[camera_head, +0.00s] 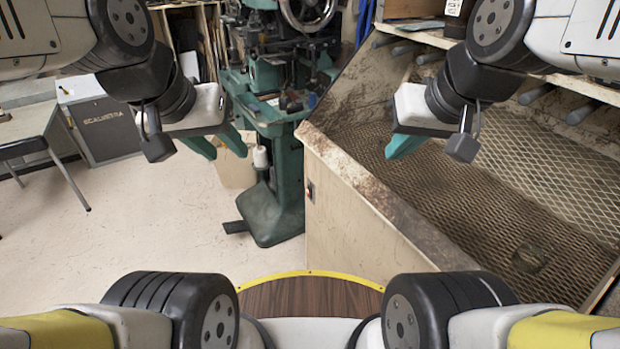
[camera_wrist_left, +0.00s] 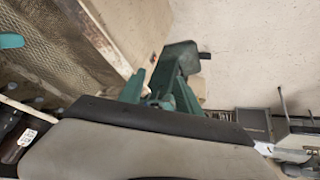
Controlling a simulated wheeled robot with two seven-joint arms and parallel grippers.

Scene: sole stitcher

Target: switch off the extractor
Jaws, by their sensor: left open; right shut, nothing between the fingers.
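A small dark switch with a touch of red (camera_head: 311,190) sits on the pale side panel of the mesh-topped extractor bench (camera_head: 350,215). Whether it is on or off is too small to tell. My left gripper (camera_head: 219,146) is open and empty, its teal fingers apart, to the left of the switch and higher in the picture, in front of the green machine. My right gripper (camera_head: 405,146) is shut and empty over the mesh bench. In the left wrist view a small dark spot on the bench panel (camera_wrist_left: 153,58) may be the switch.
A green stitching machine (camera_head: 275,205) on a pedestal stands beside the bench panel. A grey cabinet (camera_head: 103,130) and a table (camera_head: 28,122) are at the left. The pale floor (camera_head: 150,240) in front is clear. The bench has a raised, worn edge (camera_head: 375,190).

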